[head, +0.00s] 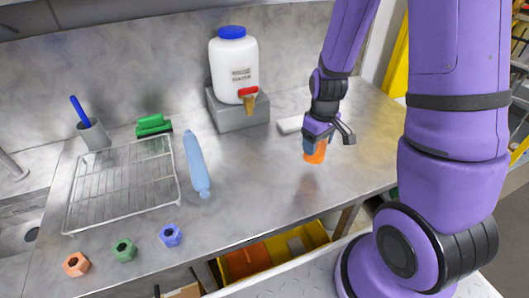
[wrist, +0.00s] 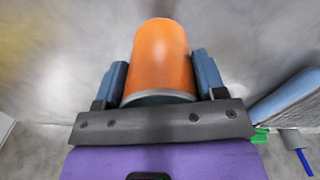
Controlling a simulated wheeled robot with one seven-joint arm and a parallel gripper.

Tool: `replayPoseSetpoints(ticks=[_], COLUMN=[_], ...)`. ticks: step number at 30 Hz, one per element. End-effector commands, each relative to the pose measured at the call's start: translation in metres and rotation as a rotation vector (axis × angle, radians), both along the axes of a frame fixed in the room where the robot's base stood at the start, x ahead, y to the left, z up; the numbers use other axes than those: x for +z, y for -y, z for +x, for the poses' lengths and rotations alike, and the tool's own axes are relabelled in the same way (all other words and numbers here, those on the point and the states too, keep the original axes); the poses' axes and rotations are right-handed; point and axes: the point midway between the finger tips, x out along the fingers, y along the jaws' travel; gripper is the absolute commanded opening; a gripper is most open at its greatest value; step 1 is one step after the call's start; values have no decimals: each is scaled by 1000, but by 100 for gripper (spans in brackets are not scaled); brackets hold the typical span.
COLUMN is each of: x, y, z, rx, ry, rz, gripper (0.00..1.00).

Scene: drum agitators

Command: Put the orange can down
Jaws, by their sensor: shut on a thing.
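The orange can (head: 316,154) is below my gripper (head: 321,140) on the right side of the metal counter in the head view. In the wrist view the orange can (wrist: 163,58) stands between the two blue-grey fingers of my gripper (wrist: 163,80), which is shut on it. A soft reflection shows on the counter below the can in the head view. I cannot tell for sure whether its base touches the counter.
A white water jug (head: 234,70) stands on a grey block (head: 240,113) behind. A white item (head: 291,124) lies near the can. The counter in front of the can is clear.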

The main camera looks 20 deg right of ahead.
Motion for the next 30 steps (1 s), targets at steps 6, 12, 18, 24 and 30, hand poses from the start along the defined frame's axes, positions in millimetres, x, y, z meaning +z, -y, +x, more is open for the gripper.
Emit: replayPoseSetpoints(ticks=[6,12,18,24,30], x=[-4,-8,-11,-14,-20], y=[-36,-69,-102,-122,-124], z=[19,37,56,67,69], rx=[6,5,5,2,0], ry=[-1,-1,-1,-1,-2], rz=[0,0,0,0,0], gripper=[39,39,39,39,39])
